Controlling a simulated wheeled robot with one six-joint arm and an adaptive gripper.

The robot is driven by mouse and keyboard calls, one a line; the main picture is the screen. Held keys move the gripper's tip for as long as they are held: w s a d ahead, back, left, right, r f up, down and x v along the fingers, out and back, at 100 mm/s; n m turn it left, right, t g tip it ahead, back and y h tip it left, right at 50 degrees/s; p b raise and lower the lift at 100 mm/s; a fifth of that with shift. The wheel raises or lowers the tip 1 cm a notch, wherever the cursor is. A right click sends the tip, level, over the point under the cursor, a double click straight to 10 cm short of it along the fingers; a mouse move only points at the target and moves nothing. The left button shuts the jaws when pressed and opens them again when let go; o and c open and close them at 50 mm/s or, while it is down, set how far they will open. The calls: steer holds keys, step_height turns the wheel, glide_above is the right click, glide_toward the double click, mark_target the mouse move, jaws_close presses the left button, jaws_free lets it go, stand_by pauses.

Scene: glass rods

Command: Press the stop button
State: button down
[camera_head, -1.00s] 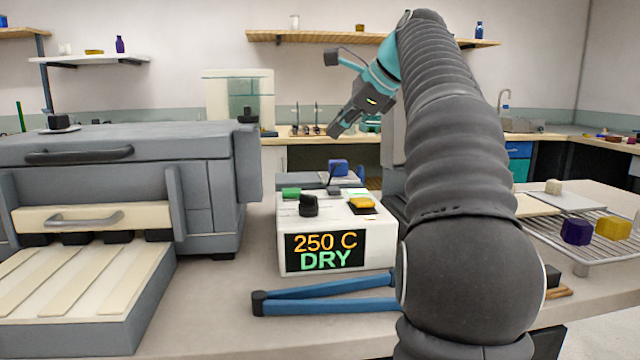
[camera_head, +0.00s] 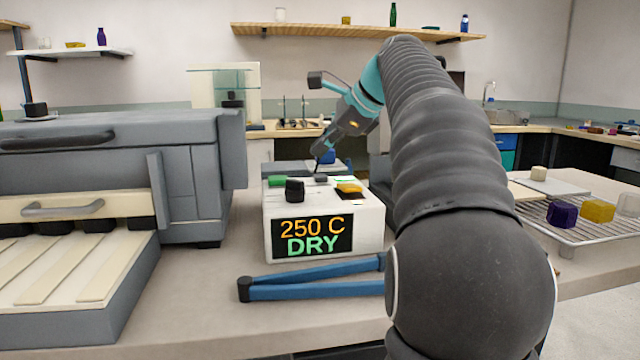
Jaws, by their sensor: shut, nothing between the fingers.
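A white control box (camera_head: 376,221) stands on the bench, its display reading "250 C DRY". On its top are a green button (camera_head: 277,181), a black knob (camera_head: 295,190), a yellow button (camera_head: 349,188) on a dark base and a small dark grey button (camera_head: 321,179) at the back. No label tells me which is the stop button. My gripper (camera_head: 319,165) is shut and empty, pointing down over the back of the box, just above the grey button. I cannot tell whether it touches it. A blue block (camera_head: 328,157) is partly hidden behind my gripper.
A large grey oven-like machine (camera_head: 185,185) with a cream slatted tray stands left of the box. Blue tongs (camera_head: 315,291) lie in front of the box. At right a wire rack (camera_head: 580,226) holds purple, yellow and clear cubes. Shelves hang on the wall.

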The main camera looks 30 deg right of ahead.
mark_target(322, 176)
steer(key=shift+f+b, duration=0.5)
steer(key=shift+f, duration=0.65)
steer(key=shift+f, duration=0.2)
stand_by(0.6)
steer(key=shift+f, duration=0.2)
steer(key=shift+f, duration=0.55)
stand_by(0.7)
steer(key=shift+r, duration=0.1)
steer(key=shift+r+p, duration=0.9)
steer(key=shift+r+p, duration=1)
steer(key=shift+r, duration=1.45)
